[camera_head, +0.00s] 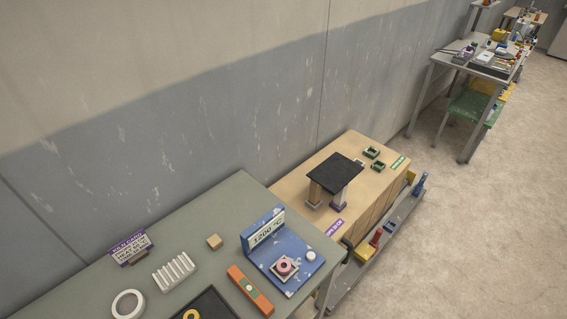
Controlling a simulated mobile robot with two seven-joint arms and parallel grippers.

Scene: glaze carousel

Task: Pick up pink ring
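A small pink ring (284,266) sits on a pale square block on the blue stand (291,287), near the right end of the green-grey table. The stand's upright back panel reads "1200 °C". A small white round piece (311,256) is on the stand to the right of the ring. The ring's hole looks dark. Neither of my grippers is in view.
An orange level-like bar (250,289), a dark tray (213,301) with a yellow ring, a white ribbed rack (174,272), a white ring (128,291), a tan block (214,242) and a sign (131,246) share the table (209,200). A wooden bench (365,200) stands beyond.

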